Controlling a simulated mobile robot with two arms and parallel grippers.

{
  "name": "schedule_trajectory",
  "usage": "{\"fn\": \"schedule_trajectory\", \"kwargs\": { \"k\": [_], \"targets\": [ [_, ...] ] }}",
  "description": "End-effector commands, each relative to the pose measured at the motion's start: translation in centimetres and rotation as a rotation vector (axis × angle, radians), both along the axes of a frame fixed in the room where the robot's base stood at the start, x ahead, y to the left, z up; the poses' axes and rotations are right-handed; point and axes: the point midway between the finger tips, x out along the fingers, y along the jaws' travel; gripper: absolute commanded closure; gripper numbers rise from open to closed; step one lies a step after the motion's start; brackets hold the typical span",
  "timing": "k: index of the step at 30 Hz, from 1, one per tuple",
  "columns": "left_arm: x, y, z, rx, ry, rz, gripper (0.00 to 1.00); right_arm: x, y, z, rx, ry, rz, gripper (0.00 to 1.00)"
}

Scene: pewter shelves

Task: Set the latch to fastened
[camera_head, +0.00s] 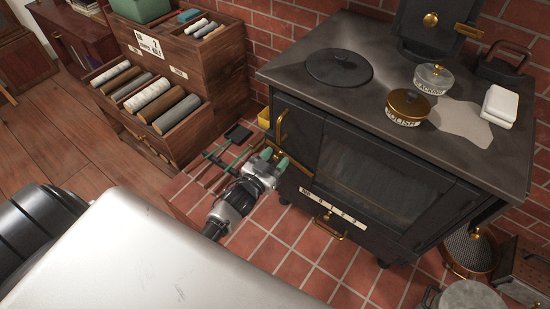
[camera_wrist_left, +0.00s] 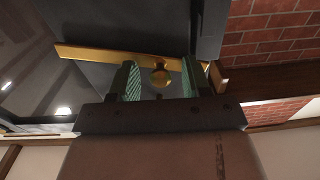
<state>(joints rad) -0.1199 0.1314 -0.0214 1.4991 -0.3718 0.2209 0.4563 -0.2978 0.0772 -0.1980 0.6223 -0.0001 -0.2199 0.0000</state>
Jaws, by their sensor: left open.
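The dark stove (camera_head: 365,150) stands at the right of the head view. My left gripper (camera_head: 275,159) has green fingertips and is open, close to the stove's left front edge. I cannot tell the knob's depth or whether the latch is fastened. My right gripper is not in view.
Polish (camera_head: 408,105) and blacking (camera_head: 433,78) tins and folded white cloths (camera_head: 500,105) are on the stovetop. A wooden rack of rolls (camera_head: 160,100) stands left of the stove. Fire tools (camera_head: 232,148) lie behind my gripper.

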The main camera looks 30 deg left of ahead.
Motion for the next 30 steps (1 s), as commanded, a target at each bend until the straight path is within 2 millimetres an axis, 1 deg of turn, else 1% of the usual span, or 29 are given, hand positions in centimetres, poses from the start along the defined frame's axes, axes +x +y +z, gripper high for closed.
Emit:
{"fn": "schedule_trajectory", "kwargs": {
  "k": [3,6,8,15,16,23,30],
  "targets": [
    [0.0,0.0,0.0,0.0,0.001,0.0,0.52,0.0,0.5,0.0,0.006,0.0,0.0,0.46],
    [0.0,0.0,0.0,-0.001,0.001,0.0,0.52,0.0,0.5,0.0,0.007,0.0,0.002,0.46],
    [0.0,0.0,0.0,-0.001,0.001,0.0,0.6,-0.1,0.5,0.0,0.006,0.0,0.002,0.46],
    [0.0,0.0,0.0,-0.001,0.001,0.0,0.96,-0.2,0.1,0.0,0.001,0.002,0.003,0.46],
    [0.0,0.0,0.0,-0.001,0.001,0.0,1.0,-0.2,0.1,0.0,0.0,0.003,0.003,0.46],
    [0.0,0.0,-0.3,-0.017,0.003,0.0,1.0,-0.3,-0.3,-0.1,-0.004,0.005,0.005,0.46],
    [0.0,0.4,-2.6,-0.23,0.03,-0.001,1.0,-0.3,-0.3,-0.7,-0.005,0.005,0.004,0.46]
  ]
}}
